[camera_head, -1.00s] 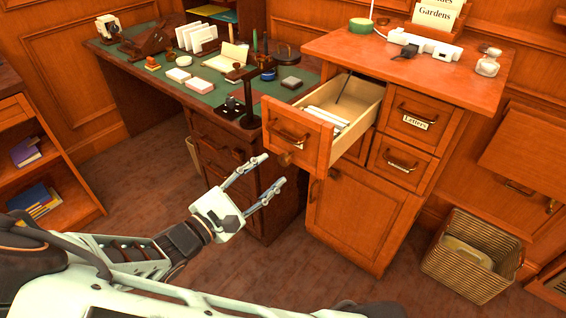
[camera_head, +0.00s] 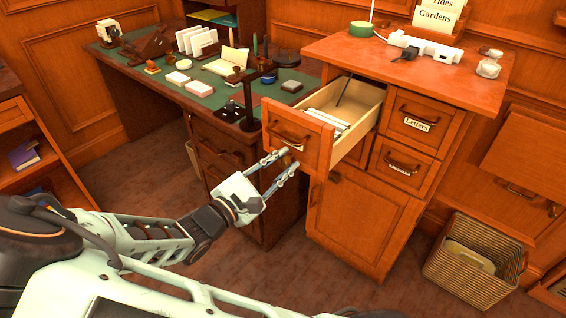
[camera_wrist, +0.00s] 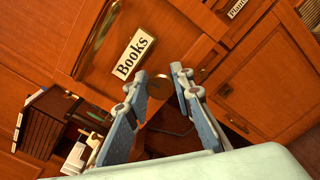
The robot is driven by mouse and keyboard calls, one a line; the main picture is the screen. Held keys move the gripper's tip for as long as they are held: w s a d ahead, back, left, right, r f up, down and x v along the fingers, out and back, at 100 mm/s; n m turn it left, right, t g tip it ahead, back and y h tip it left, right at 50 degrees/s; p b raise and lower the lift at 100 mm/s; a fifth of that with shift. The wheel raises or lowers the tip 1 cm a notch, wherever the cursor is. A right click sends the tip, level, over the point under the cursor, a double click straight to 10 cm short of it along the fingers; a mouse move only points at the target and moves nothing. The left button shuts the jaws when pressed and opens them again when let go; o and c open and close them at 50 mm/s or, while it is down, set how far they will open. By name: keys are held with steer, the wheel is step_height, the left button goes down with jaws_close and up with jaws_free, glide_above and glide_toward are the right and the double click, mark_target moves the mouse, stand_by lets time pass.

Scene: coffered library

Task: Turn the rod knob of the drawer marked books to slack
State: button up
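The drawer marked Books (camera_head: 318,153) is pulled out of the wooden cabinet, with white papers inside. Its white label (camera_wrist: 133,54) reads Books in the wrist view, beside a curved brass pull (camera_wrist: 97,32). A round brownish knob (camera_wrist: 158,88) shows below the label, between my fingers; its rod and any contact are unclear. My gripper (camera_head: 289,159) is open, with its fingertips at the lower edge of the drawer front. In the wrist view my gripper (camera_wrist: 158,74) has its two fingers apart on either side of the knob.
The Letters drawer (camera_head: 414,112) and the drawer below it are shut. A dark desk (camera_head: 205,100) with a green top and several small items stands left of the cabinet. A wicker basket (camera_head: 470,262) stands at right. Floor in front is clear.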

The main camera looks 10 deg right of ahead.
jaws_close()
